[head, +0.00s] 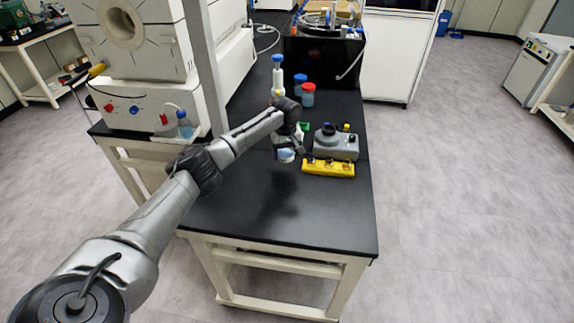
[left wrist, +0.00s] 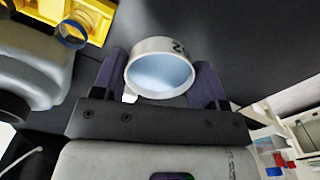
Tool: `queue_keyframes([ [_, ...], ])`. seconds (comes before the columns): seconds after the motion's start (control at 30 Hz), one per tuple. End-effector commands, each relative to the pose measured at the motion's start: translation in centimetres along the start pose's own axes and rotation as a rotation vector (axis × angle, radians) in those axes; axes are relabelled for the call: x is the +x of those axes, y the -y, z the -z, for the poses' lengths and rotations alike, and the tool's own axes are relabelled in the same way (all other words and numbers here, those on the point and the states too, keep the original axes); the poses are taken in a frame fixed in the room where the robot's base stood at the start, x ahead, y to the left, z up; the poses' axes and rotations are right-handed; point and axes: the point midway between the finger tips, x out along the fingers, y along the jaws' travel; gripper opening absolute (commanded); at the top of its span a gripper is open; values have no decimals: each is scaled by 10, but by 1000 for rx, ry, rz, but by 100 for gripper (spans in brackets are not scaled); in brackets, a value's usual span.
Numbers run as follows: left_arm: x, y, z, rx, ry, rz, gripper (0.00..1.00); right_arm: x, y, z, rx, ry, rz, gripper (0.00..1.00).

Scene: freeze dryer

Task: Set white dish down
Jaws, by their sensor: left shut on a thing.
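A small round white dish (left wrist: 160,72) with a pale blue inside and dark marks on its outer wall is in the left wrist view. My left gripper (left wrist: 158,82) is shut on it, with a dark finger on each side. In the head view the white dish (head: 286,156) shows small below my left gripper (head: 287,147), over the black bench top (head: 325,215). I cannot tell whether its underside touches the bench. My right gripper is not in view.
A yellow rack (head: 328,169) and a grey device (head: 336,144) stand right of the dish. Red-capped (head: 308,95) and blue-capped (head: 299,84) bottles stand behind. A large white machine (head: 140,105) is at left. The bench's front part is clear.

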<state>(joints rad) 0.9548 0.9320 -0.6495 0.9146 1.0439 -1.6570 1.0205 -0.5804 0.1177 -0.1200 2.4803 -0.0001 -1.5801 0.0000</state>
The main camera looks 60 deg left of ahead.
Motion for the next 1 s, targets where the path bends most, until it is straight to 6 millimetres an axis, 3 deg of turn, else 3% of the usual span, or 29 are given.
queue_keyframes([
  [0.27,26,0,0,1,1,0,43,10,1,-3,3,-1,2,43],
  [0.5,60,0,0,1,0,2,43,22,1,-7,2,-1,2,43],
  [0.97,65,0,-1,2,0,0,43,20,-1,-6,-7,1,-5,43],
  [1.0,66,0,0,2,-1,-1,68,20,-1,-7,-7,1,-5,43],
])
